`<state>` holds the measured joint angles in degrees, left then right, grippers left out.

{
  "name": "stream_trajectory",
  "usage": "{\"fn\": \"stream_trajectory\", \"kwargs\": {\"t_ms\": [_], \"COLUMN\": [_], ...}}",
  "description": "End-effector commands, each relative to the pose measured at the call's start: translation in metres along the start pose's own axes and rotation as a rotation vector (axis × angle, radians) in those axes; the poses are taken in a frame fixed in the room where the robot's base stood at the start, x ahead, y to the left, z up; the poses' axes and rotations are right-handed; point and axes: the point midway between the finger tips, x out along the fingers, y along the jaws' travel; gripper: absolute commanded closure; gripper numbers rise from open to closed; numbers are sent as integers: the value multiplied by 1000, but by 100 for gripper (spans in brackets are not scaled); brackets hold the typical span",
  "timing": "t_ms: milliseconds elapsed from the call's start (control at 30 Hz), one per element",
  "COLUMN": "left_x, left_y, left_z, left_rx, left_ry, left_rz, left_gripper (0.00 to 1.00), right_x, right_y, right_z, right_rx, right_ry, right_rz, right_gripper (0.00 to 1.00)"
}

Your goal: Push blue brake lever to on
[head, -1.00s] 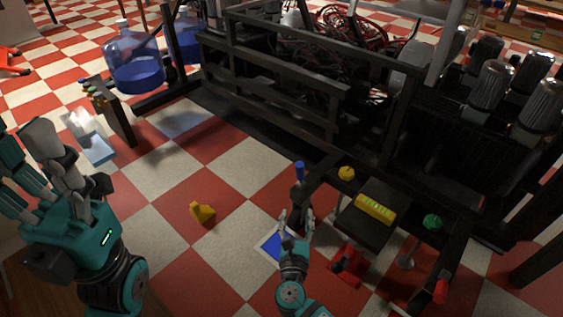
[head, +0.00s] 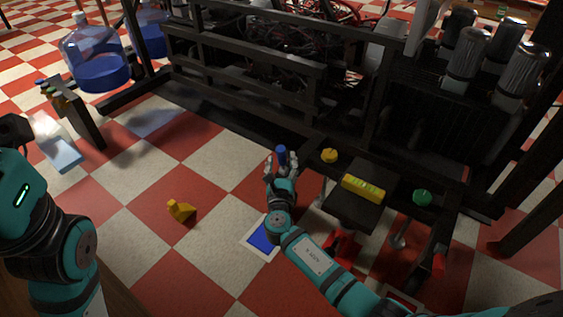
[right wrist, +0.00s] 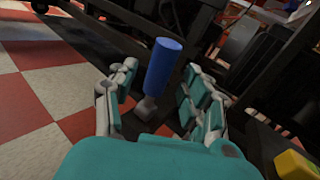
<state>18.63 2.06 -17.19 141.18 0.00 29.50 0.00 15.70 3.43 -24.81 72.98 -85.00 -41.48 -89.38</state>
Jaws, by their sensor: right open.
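The blue brake lever (head: 282,155) stands upright at the left end of the dark control frame in the head view. In the right wrist view the blue lever handle (right wrist: 164,67) rises on a grey stem between my fingers. My right gripper (head: 281,168) is open around the lever, with fingers on both sides; in the right wrist view (right wrist: 155,95) gaps show between the fingers and the handle. The lever's base is partly hidden. Of my left arm only links show at the left edge; its gripper is out of view.
A yellow knob (head: 329,156), a yellow block with green marks (head: 363,188) and a green knob (head: 422,197) sit right of the lever. A blue-and-white floor square (head: 262,236) and a yellow object (head: 181,210) lie on the tiles. Dark rails (head: 245,70) stand behind.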

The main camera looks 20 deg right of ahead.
Motion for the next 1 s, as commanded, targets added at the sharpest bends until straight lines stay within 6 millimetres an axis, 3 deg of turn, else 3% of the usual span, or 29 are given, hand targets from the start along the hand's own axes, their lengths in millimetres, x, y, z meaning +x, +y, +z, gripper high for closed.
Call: {"fn": "stream_trajectory", "kwargs": {"t_ms": [200,567,933,1000], "left_x": [5,8,8,8], "left_y": [3,3,3,3], "left_z": [-8,-9,-9,-9], "left_rx": [5,6,5,5], "left_ry": [37,42,43,43], "left_rz": [13,16,16,16], "left_gripper": [51,51,51,51], "right_x": [25,29,29,29], "right_y": [1,1,0,0], "right_z": [-2,0,0,0], "right_rx": [0,1,1,1], "right_ry": [0,0,0,0], "right_rz": [0,1,1,1], "right_gripper": [51,51,99,100]}}
